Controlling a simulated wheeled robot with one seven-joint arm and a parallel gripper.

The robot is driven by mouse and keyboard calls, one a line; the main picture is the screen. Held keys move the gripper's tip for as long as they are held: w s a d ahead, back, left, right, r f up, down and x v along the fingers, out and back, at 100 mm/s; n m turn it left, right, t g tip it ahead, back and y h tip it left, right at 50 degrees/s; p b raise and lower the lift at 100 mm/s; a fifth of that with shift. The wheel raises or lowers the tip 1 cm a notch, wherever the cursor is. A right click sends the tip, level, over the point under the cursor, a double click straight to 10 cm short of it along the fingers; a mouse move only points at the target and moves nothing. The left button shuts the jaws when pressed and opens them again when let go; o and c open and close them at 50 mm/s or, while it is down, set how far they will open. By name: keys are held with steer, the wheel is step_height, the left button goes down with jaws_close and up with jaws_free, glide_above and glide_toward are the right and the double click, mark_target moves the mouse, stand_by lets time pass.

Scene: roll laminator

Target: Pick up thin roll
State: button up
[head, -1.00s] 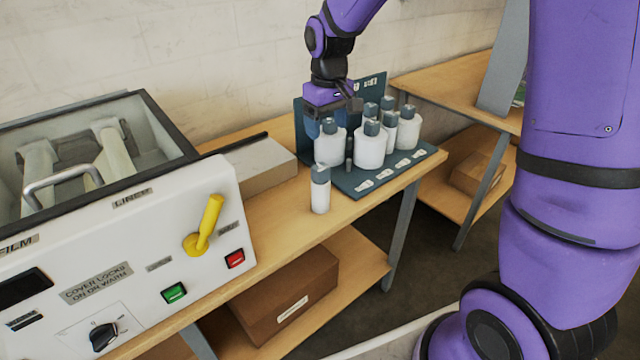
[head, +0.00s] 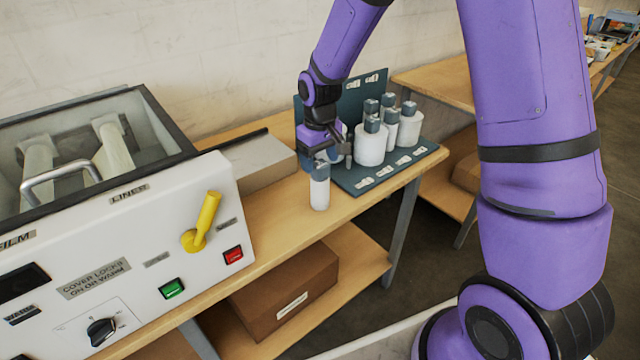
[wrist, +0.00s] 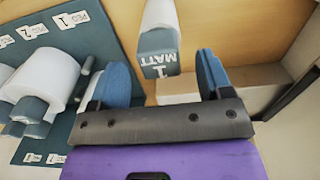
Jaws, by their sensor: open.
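A thin white roll (head: 319,193) with a grey cap stands upright on the wooden table, in front of the left end of the teal rack. In the wrist view its cap (wrist: 160,52) reads "1 MATT" and shows ahead of the gap between my fingers. My gripper (head: 335,157) is open, with blue finger pads, just behind and above the roll in the head view. In the wrist view my gripper (wrist: 164,68) holds nothing. Whether a finger touches the roll I cannot tell.
The teal rack (head: 374,181) holds several thick and thin white rolls close to the right of my gripper. A grey box (head: 262,161) lies to the left, beside the laminator (head: 150,240) with its yellow lever (head: 205,222). The table front around the thin roll is clear.

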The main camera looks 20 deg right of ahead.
step_height(320, 180, down, 2)
steer(key=shift+f, duration=0.1)
steer(key=c, duration=1.3)
steer(key=shift+o, duration=0.2)
steer(key=shift+r, duration=0.25)
